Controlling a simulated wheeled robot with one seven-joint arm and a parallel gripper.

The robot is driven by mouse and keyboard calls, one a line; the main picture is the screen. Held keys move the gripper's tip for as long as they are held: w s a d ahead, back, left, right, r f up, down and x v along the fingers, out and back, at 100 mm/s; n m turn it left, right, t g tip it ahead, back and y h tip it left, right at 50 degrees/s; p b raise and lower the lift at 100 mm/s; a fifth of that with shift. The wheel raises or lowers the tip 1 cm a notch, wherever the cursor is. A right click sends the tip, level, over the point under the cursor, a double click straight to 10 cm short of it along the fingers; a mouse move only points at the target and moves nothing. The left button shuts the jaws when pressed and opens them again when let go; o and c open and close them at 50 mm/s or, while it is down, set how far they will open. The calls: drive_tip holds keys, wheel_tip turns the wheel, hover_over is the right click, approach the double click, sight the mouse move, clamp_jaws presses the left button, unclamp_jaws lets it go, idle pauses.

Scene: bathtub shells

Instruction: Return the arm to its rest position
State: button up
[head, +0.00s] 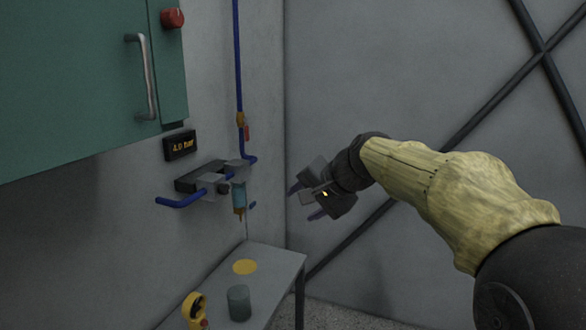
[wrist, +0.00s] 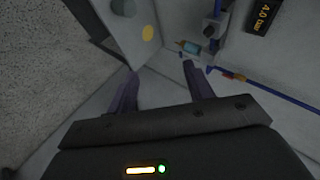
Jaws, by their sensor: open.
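My gripper (head: 303,201) is in front of the wall corner in the head view, to the right of the blue pipe fitting. It also shows in the wrist view (wrist: 160,88), with its two purple fingers apart and nothing between them. My arm, in a yellowish sleeve, reaches in from the lower right and is partly bent. The gripper appears clear of the table and the wall fittings.
A grey table (head: 277,262) bears a dark cylinder (head: 239,303), a yellow disc (head: 245,267) and a yellow object (head: 194,307). A light-blue filter (head: 239,196) hangs on blue piping (head: 239,60). A green cabinet (head: 70,90) and a "4.0 bar" display (head: 180,145) are at left.

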drive_tip(key=s+d+f+n+g+h, duration=0.1)
drive_tip(key=s+d+f+n+h, duration=0.1)
drive_tip(key=s+d+f, duration=0.2)
drive_tip(key=s+d+f+n+g+h, duration=0.2)
drive_tip(key=s+d+f, duration=0.2)
drive_tip(key=s+f, duration=0.7)
drive_tip(key=s+d+f+n+g+h, duration=0.1)
drive_tip(key=s+d+f, duration=0.3)
drive_tip(key=f, duration=0.9)
drive_tip(key=s+n+h, duration=0.1)
drive_tip(key=s, duration=0.2)
drive_tip(key=shift+s+d+f+g, duration=0.15)
drive_tip(key=shift+d+f+g, duration=0.2)
drive_tip(key=shift+g, duration=0.05)
